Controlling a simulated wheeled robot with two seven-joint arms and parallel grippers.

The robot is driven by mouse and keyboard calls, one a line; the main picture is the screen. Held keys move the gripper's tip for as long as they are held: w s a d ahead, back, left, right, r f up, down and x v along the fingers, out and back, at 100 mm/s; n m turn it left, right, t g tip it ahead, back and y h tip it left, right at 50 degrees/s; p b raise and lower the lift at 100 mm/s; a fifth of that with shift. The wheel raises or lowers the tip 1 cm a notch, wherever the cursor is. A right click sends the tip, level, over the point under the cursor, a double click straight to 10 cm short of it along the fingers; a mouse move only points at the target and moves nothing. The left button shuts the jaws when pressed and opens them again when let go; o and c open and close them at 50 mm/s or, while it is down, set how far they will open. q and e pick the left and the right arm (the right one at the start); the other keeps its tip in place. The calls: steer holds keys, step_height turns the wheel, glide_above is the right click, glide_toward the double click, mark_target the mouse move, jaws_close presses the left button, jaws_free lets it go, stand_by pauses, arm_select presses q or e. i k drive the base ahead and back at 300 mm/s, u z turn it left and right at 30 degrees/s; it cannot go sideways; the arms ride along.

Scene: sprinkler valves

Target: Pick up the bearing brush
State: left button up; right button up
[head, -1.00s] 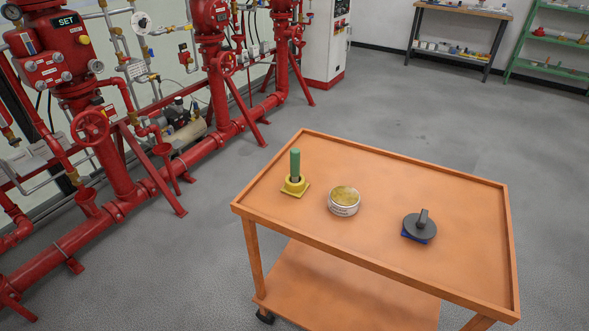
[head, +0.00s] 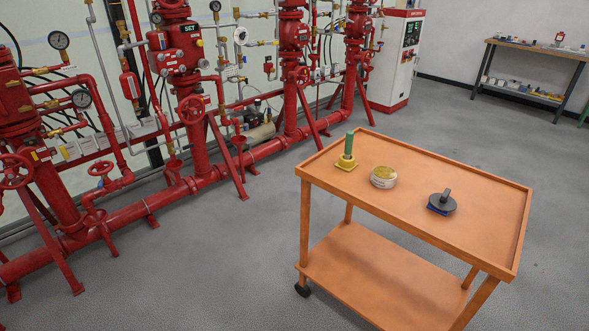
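An upright green handle (head: 349,145) stands in a yellow square-based holder (head: 346,164) near the left corner of the orange cart's top (head: 410,185). It looks like the bearing brush, but its lower end is hidden in the holder. A round tin (head: 383,177) with a yellowish top sits to its right. A dark grey round piece with an upright tab (head: 442,202) lies further right, with blue showing under it. Neither of my grippers is in view.
The cart has a lower shelf (head: 375,270) and raised rims. Red sprinkler pipes and valves (head: 190,110) line the left wall. A white and red cabinet (head: 399,60) and a workbench (head: 530,70) stand behind. Grey floor (head: 225,270) is clear in front and left of the cart.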

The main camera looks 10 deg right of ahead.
mark_target(350, 135)
steer(key=u, duration=0.85)
steer(key=i, duration=2.05)
steer(key=z, duration=1.6)
steer(key=i, duration=0.7)
steer(key=z, duration=0.65)
